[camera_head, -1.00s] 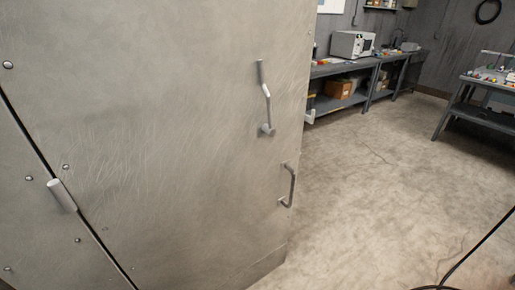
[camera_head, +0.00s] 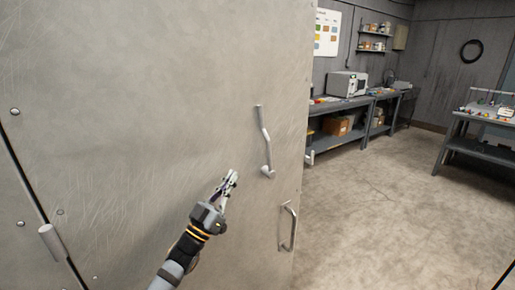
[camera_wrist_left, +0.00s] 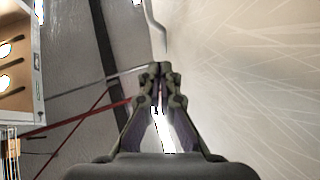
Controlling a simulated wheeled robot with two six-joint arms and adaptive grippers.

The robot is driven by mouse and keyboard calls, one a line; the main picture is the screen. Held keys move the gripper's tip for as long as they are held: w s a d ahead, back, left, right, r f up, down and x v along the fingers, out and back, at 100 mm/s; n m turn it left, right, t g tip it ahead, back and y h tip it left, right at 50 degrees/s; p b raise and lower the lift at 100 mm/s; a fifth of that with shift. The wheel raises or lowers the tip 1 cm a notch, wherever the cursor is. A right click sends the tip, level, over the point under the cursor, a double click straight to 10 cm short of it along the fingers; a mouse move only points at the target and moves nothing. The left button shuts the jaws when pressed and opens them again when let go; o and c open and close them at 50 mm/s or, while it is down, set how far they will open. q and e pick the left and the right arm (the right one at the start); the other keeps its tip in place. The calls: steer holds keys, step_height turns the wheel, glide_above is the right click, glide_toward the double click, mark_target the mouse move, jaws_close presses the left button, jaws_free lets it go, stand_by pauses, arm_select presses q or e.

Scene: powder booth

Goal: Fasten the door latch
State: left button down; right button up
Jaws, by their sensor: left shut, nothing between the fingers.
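The grey metal door (camera_head: 130,120) fills the left of the head view. The latch handle (camera_head: 264,140) is a bent bar on the door near its right edge, with its grip end up and its pivot at the bottom. A D-shaped pull handle (camera_head: 288,227) sits below it. My left gripper (camera_head: 233,174) is in front of the door, to the left of the latch handle's lower end and apart from it. In the left wrist view my left gripper (camera_wrist_left: 160,68) is shut and empty, beside the door face. My right gripper is out of view.
A hinge barrel (camera_head: 52,244) stands by the seam at the door's left. Beyond the door's right edge, a workbench (camera_head: 350,110) and a second table (camera_head: 478,150) stand at the back. The concrete floor (camera_head: 390,200) between them is clear.

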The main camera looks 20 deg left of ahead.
arm_select(q)
steer(key=shift+m+h, duration=0.4)
steer(key=shift+h, duration=0.4)
steer(key=p+x, duration=0.2)
steer(key=x, duration=0.4)
steer(key=p+x, duration=0.3)
steer(key=x, duration=0.3)
steer(key=shift+w+d+p, duration=0.2)
steer(key=shift+w+p, duration=0.1)
steer(key=shift+w, duration=0.2)
steer(key=shift+w+d+f, duration=0.15)
steer(key=shift+w+d, duration=0.05)
steer(key=shift+w, duration=0.2)
